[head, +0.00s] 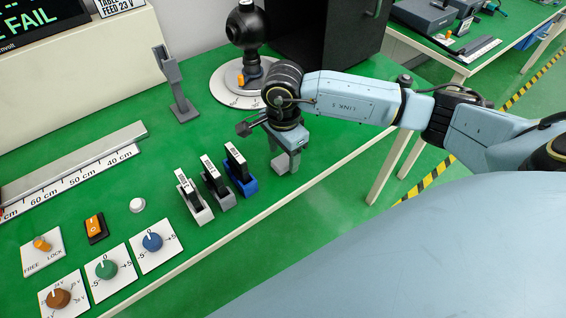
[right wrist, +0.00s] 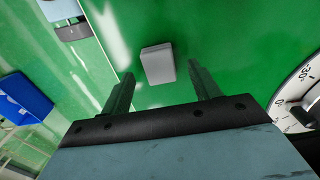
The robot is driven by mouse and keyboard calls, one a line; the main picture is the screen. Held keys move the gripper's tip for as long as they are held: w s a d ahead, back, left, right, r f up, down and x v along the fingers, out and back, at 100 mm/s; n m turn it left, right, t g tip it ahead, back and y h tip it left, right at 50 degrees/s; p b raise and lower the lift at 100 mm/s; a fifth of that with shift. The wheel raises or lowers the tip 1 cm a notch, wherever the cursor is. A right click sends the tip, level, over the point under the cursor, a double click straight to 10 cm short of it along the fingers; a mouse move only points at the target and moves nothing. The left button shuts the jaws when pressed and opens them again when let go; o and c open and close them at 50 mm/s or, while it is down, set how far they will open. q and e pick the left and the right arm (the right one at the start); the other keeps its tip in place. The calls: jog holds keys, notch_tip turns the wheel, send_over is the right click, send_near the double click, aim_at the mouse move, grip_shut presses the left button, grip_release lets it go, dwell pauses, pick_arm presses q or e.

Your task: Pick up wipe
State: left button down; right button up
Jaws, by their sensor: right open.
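A small pale grey block (right wrist: 158,63), the likely wipe, lies on the green bench top in the right wrist view. It shows between and beyond the two fingers of my right gripper (right wrist: 157,85), which is open and empty. In the head view, the right gripper (head: 287,156) points down over the bench near its front edge. The grey block (head: 282,165) shows there under and beside the fingers, partly hidden by them. My left gripper is not in view.
A blue holder (head: 248,187) with a black-and-white piece stands left of the gripper, with two paler holders beyond it. A round dial base (head: 228,92) with a black gimbal stands behind. A grey upright stand (head: 184,110) is at the back left.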

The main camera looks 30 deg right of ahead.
aim_at(283, 161)
jog(key=shift+f, duration=0.65)
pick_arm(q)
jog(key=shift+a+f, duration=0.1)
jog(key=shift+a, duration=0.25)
pick_arm(e)
jog(key=shift+f, duration=0.1)
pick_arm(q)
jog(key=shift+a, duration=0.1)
pick_arm(e)
jog(key=c, duration=1.1)
jog(key=shift+o, duration=0.2)
